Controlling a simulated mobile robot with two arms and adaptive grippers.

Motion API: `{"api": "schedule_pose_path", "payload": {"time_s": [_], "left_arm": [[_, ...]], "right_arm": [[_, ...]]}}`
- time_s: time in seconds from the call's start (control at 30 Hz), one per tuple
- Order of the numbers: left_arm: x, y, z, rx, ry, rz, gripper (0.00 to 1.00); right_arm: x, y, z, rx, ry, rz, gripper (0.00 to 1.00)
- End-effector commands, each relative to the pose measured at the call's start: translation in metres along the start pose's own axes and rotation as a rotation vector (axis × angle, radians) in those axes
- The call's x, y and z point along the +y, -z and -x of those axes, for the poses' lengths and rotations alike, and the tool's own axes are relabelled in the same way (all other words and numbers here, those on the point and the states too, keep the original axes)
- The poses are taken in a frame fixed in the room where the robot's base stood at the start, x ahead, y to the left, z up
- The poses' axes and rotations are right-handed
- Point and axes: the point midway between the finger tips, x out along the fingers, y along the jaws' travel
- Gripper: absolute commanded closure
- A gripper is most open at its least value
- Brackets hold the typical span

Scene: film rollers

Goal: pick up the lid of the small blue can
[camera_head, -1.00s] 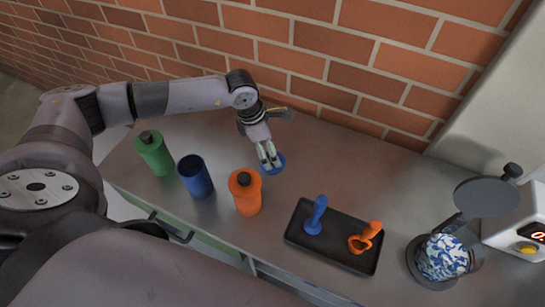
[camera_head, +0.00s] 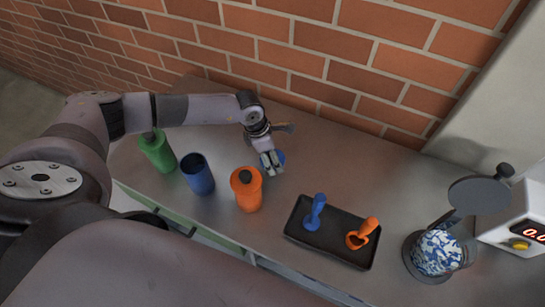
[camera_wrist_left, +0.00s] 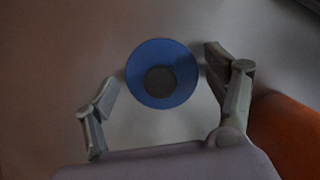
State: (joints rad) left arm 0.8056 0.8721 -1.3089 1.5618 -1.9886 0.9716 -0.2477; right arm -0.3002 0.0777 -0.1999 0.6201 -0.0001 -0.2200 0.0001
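The blue lid (camera_head: 279,157) lies on the grey table, just behind the orange can. In the left wrist view the lid (camera_wrist_left: 163,88) is a blue disc with a dark round middle. My left gripper (camera_head: 271,170) is above the lid and hides part of it in the head view. Its fingers (camera_wrist_left: 160,75) are spread on either side of the lid, with a gap at the left finger; the right finger is very near the rim. The small blue can (camera_head: 198,176) stands open on the table to the left. My right gripper is not in view.
An orange can (camera_head: 247,188) with a dark knob stands close in front of the lid. A green can (camera_head: 157,152) is at the left. A black tray (camera_head: 331,257) holds blue and orange tools. A scale (camera_head: 520,222) and a patterned ball (camera_head: 437,252) are at the right.

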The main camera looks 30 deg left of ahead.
Motion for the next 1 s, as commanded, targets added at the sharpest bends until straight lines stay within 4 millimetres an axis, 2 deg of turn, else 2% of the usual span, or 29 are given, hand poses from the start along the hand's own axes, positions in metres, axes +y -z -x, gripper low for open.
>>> {"api": "schedule_pose_path", "payload": {"time_s": [0.07,0.53,0.83,0.87,0.9,0.93,1.0], "left_arm": [[0.000,0.000,0.000,0.000,0.000,0.000,0.31],[0.000,0.000,0.000,0.000,0.000,0.000,0.62],[0.001,-0.001,0.002,0.000,-0.001,0.000,0.63],[0.001,-0.001,0.003,0.000,-0.001,0.001,0.68],[0.001,-0.001,0.005,0.000,-0.001,0.001,0.83],[0.001,-0.002,0.007,0.000,-0.002,0.001,0.89],[0.001,-0.004,0.014,-0.002,-0.002,0.000,0.93]], "right_arm": [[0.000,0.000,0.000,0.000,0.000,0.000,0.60],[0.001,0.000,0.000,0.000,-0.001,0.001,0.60],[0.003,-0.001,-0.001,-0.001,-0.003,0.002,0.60],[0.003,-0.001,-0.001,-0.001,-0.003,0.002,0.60],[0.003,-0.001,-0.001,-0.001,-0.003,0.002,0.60],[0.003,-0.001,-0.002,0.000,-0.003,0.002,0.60],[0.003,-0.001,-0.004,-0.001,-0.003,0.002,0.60]]}}
